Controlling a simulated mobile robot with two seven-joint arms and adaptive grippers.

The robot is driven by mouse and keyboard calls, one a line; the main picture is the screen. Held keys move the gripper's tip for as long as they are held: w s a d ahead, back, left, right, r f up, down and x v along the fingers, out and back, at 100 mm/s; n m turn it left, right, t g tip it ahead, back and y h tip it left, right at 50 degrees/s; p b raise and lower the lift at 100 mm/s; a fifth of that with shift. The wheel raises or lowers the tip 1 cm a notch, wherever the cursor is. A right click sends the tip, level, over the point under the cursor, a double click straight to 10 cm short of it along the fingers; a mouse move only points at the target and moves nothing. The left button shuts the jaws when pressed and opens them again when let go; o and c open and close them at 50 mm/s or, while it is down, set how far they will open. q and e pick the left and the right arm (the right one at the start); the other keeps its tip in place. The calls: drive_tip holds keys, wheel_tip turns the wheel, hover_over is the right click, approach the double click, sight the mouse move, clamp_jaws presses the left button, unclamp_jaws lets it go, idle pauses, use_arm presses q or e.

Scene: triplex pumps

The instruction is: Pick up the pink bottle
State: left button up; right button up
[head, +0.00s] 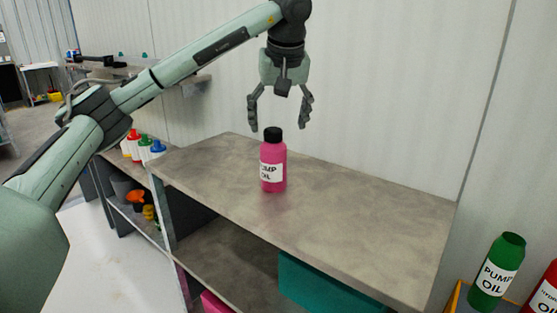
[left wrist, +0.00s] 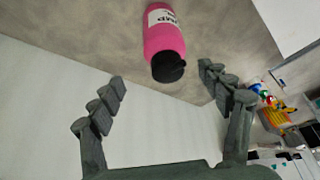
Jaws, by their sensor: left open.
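The pink bottle (head: 273,168) stands upright on the grey bench top (head: 370,218). It has a black cap and a white label reading "PUMP OIL", partly turned away. My left gripper (head: 280,127) is open and empty, pointing down above the bottle, with its fingertips at about the height of the cap in the head view. In the left wrist view the bottle (left wrist: 163,38) is beyond the open fingers (left wrist: 161,72), its cap toward the gap between them. No contact shows. My right gripper is not in view.
A green bottle (head: 497,272) and a red bottle (head: 546,290) stand at the lower right. A teal bin (head: 325,285) sits under the bench top. A white wall (head: 400,90) rises behind; the bench top around the bottle is clear.

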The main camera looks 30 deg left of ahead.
sight(272, 148)
use_arm(q)
drive_tip(key=x, duration=0.8)
drive_tip(key=shift+s+a+f, duration=0.2)
drive_tip(key=shift+s+a, duration=0.1)
drive_tip(key=shift+s, duration=0.05)
drive_tip(key=c, duration=1.5)
drive_tip(key=shift+r, duration=0.1)
drive_tip(key=shift+c, duration=0.2)
